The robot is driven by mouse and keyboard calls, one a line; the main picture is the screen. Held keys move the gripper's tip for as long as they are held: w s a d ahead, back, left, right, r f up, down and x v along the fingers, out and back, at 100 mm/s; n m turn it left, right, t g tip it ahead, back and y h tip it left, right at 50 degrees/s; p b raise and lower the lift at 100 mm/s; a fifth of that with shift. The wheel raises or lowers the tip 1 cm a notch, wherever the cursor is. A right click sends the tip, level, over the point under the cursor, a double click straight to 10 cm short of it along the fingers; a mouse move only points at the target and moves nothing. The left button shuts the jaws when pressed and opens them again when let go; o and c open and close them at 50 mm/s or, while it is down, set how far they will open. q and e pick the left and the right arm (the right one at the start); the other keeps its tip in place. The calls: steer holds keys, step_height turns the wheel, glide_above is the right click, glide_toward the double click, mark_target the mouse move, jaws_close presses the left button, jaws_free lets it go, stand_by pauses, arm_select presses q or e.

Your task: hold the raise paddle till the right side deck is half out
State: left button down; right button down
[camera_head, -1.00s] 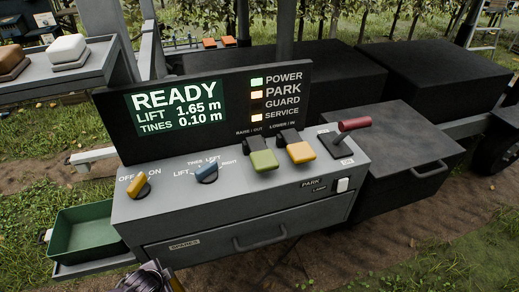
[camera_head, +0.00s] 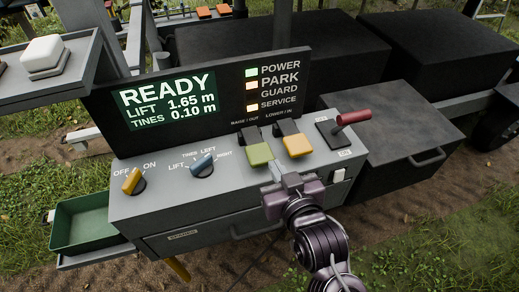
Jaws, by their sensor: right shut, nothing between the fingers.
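The console (camera_head: 125,213) has a green paddle (camera_head: 259,154) under the raise/out label and a yellow paddle (camera_head: 298,146) under lower/in. My right gripper (camera_head: 277,172) is shut and empty, just in front of the green paddle; I cannot tell whether it touches. The blue selector knob (camera_head: 203,165) points up and right, on the LEFT/RIGHT side of its dial. The yellow knob (camera_head: 131,181) stands by OFF and ON. The display (camera_head: 168,103) reads READY, LIFT 1.65 m, TINES 0.10 m. I cannot make out the right side deck. My left gripper is out of view.
The power, park and service lamps are lit. A green tray (camera_head: 82,222) sits at left. Large dark boxes (camera_head: 385,125) stand behind and right.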

steer(key=p, duration=0.4)
glide_above(263, 161)
steer(key=f, duration=0.2)
step_height(263, 161, down, 3)
steer(key=shift+w+f+p, duration=0.1)
steer(key=shift+p, duration=0.55)
steer(key=shift+f, duration=0.6)
